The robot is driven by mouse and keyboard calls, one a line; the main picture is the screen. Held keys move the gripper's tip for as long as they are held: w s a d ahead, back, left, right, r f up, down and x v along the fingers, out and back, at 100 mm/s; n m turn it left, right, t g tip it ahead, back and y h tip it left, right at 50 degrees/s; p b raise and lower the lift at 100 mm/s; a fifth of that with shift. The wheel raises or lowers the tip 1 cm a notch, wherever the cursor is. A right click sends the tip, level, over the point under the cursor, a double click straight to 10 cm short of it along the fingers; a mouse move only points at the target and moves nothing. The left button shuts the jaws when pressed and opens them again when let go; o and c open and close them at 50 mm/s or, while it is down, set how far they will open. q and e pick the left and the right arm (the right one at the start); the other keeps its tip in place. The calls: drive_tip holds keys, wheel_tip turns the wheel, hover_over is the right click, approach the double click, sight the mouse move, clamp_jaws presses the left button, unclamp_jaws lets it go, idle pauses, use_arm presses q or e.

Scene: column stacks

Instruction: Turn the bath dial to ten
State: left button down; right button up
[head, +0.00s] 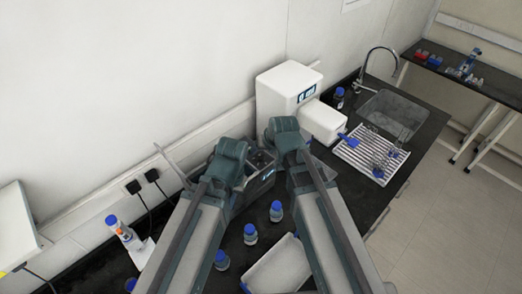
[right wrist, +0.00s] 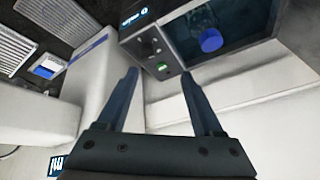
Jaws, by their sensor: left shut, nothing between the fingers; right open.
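The bath (head: 262,182) is a grey box with a dark opening and a small lit display, partly hidden behind my arms in the head view. In the right wrist view the bath's front panel (right wrist: 136,38) appears upside down, with a dark dial (right wrist: 147,46) and a green-lit switch (right wrist: 161,67). The dial's marks are too small to read. My right gripper (right wrist: 160,88) is open and empty, its fingertips near the panel, apart from the dial as far as I can see. My left gripper (head: 234,182) is largely hidden by its arm, low beside the bath, shut and empty.
A blue-capped bottle (right wrist: 211,40) is in the bath. Several blue-capped bottles (head: 250,234) and a white tray (head: 278,268) stand in front on the dark bench. A white machine (head: 288,84), striped drying rack (head: 352,158) and sink (head: 392,112) are to the right. The wall is close behind.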

sight(261, 155)
use_arm(q)
wheel_tip(261, 155, up, 3)
drive_tip(key=shift+r+p, duration=0.1)
drive_tip(key=shift+p, duration=1.05)
use_arm(e)
drive_tip(key=d+n, duration=0.1)
drive_tip(key=w+r+n+g, duration=0.1)
drive_tip(key=n, duration=0.1)
drive_tip(key=w+d+r+n, duration=0.1)
drive_tip(key=n, duration=0.1)
drive_tip(key=shift+w+d+r, duration=0.1)
drive_tip(key=shift+w+d, duration=0.15)
drive_tip(key=shift+d, duration=0.05)
drive_tip(key=b+x, duration=0.8)
drive_tip(key=x, duration=0.1)
drive_tip(key=b+x, duration=0.4)
drive_tip(key=x, duration=0.1)
drive_tip(key=shift+s+b, duration=0.3)
drive_tip(key=shift+b, duration=0.1)
use_arm(q)
wheel_tip(261, 155, down, 13)
drive_tip(key=shift+r, duration=0.15)
use_arm(e)
drive_tip(key=shift+g, duration=0.3)
clamp_jaws()
